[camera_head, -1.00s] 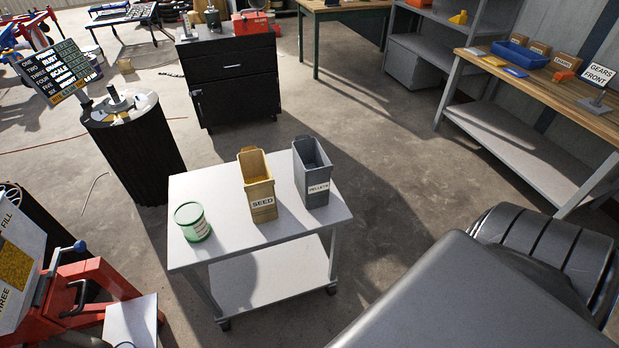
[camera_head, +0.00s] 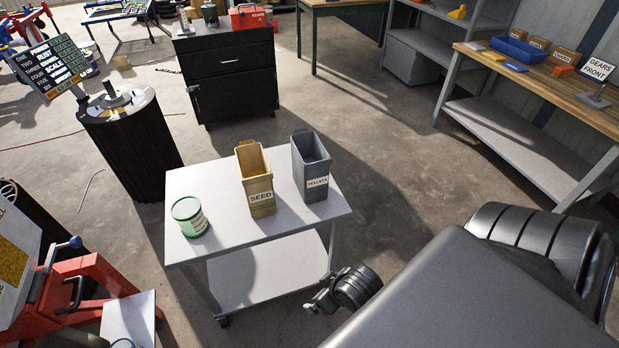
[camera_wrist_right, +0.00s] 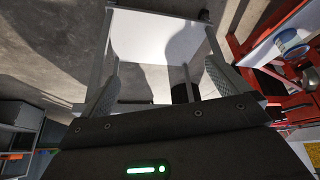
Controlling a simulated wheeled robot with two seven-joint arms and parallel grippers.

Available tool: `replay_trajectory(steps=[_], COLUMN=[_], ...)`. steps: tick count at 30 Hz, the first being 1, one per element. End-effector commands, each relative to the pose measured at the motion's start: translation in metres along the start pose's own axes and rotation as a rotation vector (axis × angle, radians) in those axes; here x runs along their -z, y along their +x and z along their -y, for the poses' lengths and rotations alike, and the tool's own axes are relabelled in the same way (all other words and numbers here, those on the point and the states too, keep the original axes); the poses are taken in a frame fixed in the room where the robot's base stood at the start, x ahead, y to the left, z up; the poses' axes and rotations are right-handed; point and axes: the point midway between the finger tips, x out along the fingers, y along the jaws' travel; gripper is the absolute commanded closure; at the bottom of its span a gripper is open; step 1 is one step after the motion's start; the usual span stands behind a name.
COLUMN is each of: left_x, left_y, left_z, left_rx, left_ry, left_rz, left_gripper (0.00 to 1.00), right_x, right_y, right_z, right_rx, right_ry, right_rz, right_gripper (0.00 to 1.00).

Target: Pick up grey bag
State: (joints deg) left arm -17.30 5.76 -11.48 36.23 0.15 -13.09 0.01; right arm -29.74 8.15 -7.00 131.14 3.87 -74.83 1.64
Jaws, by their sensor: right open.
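The grey bag (camera_head: 311,168) is an upright, open-topped grey holder with a PELLETS label. It stands on the white cart top (camera_head: 213,252) at the right of the cart in the head view. My right gripper (camera_head: 318,302) is low in front of the cart's right side, below the cart top and apart from the bag. In the right wrist view its two fingers (camera_wrist_right: 163,82) are spread and empty, with the pale cart (camera_wrist_right: 152,38) beyond them. I cannot make out the grey bag in that view. My left gripper is not in view.
A yellow SEED holder (camera_head: 255,180) stands just left of the grey bag. A green-and-white can (camera_head: 190,217) is at the cart's left. A red frame (camera_head: 85,300) is at the lower left. Open floor (camera_head: 400,150) lies right of the cart.

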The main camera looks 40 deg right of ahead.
Motion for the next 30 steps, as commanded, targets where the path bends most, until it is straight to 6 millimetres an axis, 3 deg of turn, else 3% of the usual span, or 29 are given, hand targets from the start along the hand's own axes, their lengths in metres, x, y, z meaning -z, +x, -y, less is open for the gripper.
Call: replay_trajectory(steps=[1,3,11,19,24,30], left_x=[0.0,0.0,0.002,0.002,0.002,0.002], left_y=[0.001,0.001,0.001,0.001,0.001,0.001], left_z=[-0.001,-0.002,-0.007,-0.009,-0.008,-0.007], left_rx=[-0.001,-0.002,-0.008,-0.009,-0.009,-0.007], left_ry=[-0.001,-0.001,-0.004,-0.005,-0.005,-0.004], left_rz=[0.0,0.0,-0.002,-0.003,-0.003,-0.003], left_gripper=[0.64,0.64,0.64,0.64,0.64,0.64], right_x=[0.021,0.042,0.111,0.18,0.205,0.212], right_y=[-0.001,0.001,0.01,0.002,-0.014,-0.02], right_z=[-0.011,-0.022,-0.071,-0.143,-0.175,-0.184], right_rx=[-0.019,-0.038,-0.126,-0.266,-0.336,-0.357], right_ry=[0.031,0.068,0.181,0.26,0.268,0.267], right_rz=[-0.077,-0.162,-0.468,-0.853,-1.038,-1.094], right_gripper=[0.0,0.0,0.0,0.0,0.0,0.0])
